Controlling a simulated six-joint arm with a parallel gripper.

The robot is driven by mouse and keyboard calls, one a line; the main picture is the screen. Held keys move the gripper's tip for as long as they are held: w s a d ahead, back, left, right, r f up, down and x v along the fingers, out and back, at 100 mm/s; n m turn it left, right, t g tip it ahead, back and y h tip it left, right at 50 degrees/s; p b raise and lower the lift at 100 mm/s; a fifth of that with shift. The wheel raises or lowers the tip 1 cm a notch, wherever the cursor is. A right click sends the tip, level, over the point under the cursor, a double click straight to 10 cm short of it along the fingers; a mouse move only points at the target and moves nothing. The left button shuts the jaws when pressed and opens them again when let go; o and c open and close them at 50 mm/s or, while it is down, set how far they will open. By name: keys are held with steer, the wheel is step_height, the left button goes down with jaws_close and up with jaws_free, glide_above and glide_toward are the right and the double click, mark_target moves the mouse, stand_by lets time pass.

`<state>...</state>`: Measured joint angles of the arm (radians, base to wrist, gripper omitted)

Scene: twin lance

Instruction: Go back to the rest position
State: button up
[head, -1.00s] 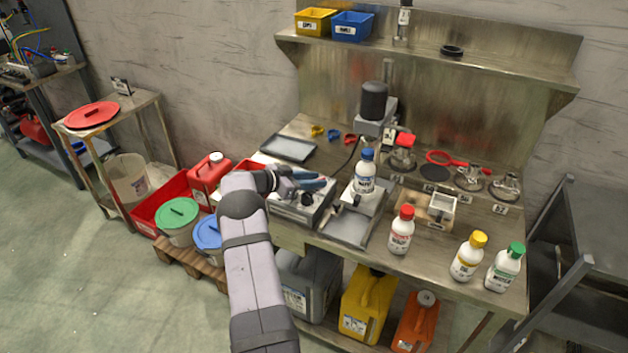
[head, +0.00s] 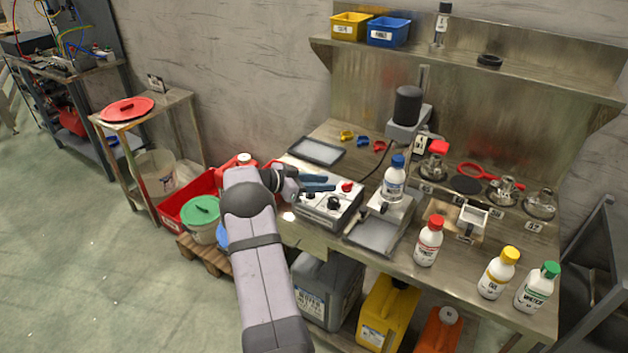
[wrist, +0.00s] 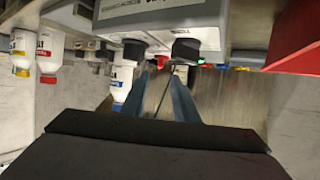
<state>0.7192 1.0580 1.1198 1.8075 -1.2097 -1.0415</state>
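My gripper (head: 322,183) is at the left end of the bench in the head view, its blue fingers pointing right, close to the grey control box (head: 330,207) with dark knobs. The wrist view, which looks upside down, shows the two blue fingers (wrist: 158,98) apart with nothing held between them. The control box (wrist: 160,22) fills the top of that view. My arm runs up from the bottom of the head view. Whether the fingers touch the box cannot be told.
A blue-capped bottle (head: 394,180) stands on the stirrer's plate. Red-capped (head: 428,242), yellow-capped (head: 498,274) and green-capped (head: 535,288) bottles stand near the front edge. A red jerrycan (head: 238,166) and red bin (head: 187,197) are left of the bench. Open floor lies further left.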

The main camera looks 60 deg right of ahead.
steer(key=shift+w, duration=0.1)
